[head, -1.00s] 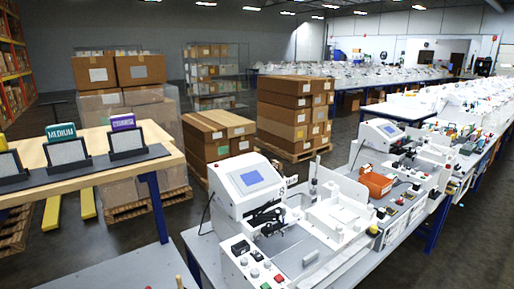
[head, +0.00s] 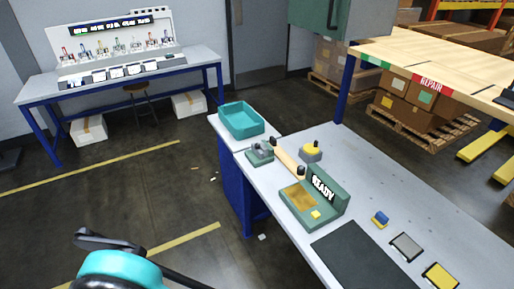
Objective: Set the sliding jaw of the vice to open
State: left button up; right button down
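A small grey-green device with a dark top (head: 260,152) sits on the grey bench near its far left corner, and it may be the vice. It is too small here to tell its jaw's position. A tan wooden bar (head: 287,157) with dark ends lies just to its right. No gripper fingertips of mine can be made out. A teal and black rounded part (head: 112,268) fills the lower left, and I cannot tell whether it is mine.
A wooden REPAIR table (head: 425,62) stands behind. Open floor lies left.

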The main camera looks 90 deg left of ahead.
aim_at(255, 148)
jog(key=u, duration=3.1)
